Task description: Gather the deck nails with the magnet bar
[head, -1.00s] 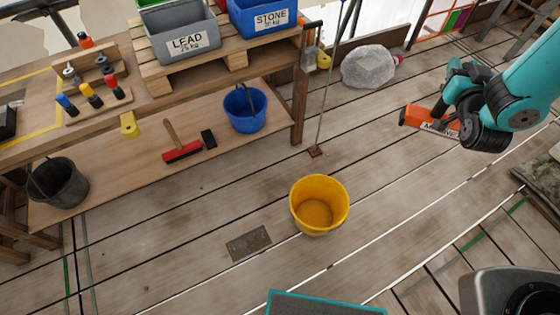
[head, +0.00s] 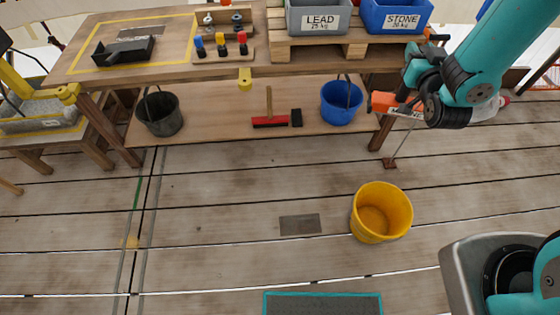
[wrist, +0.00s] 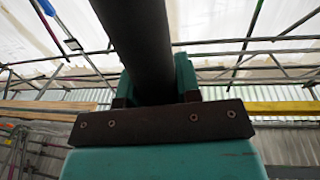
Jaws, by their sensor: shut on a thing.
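My gripper (head: 411,84) is shut on the magnet bar, whose orange end (head: 384,102) shows at the right of the head view. The bar is held up in the air, in front of the bench's right end in the picture. In the wrist view a dark round handle (wrist: 137,42) runs up between the teal fingers of my gripper (wrist: 158,85). The rest of the bar is hidden there. I cannot make out any nails on the wooden deck (head: 230,185); they may be too small to tell.
A yellow bucket (head: 382,236) stands on the deck, right of a flat grey plate (head: 300,224).

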